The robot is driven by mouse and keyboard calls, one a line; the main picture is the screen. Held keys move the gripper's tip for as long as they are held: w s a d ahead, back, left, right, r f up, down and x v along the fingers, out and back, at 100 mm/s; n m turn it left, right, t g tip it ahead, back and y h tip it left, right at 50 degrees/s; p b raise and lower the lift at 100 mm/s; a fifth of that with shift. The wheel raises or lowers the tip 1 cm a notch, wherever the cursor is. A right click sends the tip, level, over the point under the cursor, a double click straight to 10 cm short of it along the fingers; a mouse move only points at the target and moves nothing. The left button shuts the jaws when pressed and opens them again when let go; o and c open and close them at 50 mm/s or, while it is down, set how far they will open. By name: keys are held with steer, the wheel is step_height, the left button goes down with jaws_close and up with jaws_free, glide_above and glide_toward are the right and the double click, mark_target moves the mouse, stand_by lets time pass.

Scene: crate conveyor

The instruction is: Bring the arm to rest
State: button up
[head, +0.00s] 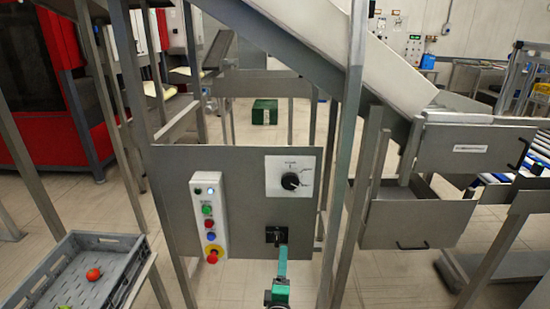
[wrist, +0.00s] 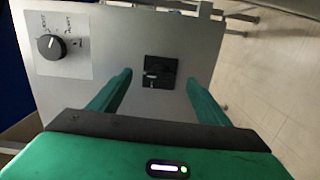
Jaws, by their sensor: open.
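My gripper (head: 282,250) is at the bottom middle of the head view, in front of a grey control panel (head: 250,215). In the wrist view my gripper (wrist: 159,76) shows its two green fingers spread apart with nothing held between them. A small black switch (wrist: 160,72) on the panel appears between the fingers; the same switch (head: 277,236) is just beyond the fingertips in the head view. I cannot tell whether any finger touches the panel.
The panel carries a rotary dial (head: 290,181) and a button box (head: 209,217). A grey crate (head: 125,242) with a red item is at lower left. Metal posts and a sloping chute (head: 330,40) surround the panel. Drawer-like bins (head: 415,220) stand right.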

steer(key=d+r+m+g+h, duration=0.3)
steer(key=d+m, duration=0.1)
steer(key=d, duration=0.5)
steer(key=d+r+m+g+h, duration=0.3)
steer(key=d+m+g+h, duration=0.15)
steer(key=d, duration=0.35)
steer(key=d+r+m+g+h, duration=0.25)
steer(key=d+m, duration=0.25)
steer(key=d, duration=0.4)
steer(key=s+d+r+m+g+y, duration=0.1)
steer(key=s+d+r+m+g, duration=0.25)
steer(key=s+d, duration=0.2)
steer(key=s+d+r+m+g+y, duration=0.2)
steer(key=s+d+g, duration=0.2)
steer(key=d, duration=0.2)
steer(key=s+r+m+y, duration=0.2)
steer(key=s+r+y, duration=0.2)
steer(key=s, duration=0.7)
steer(key=s+r+m+y, duration=0.2)
steer(key=s+r+y, duration=0.2)
steer(key=s+r, duration=0.5)
steer(key=s, duration=0.3)
steer(key=shift+d+y, duration=0.25)
steer(key=shift+y, duration=0.15)
steer(key=shift+s, duration=0.1)
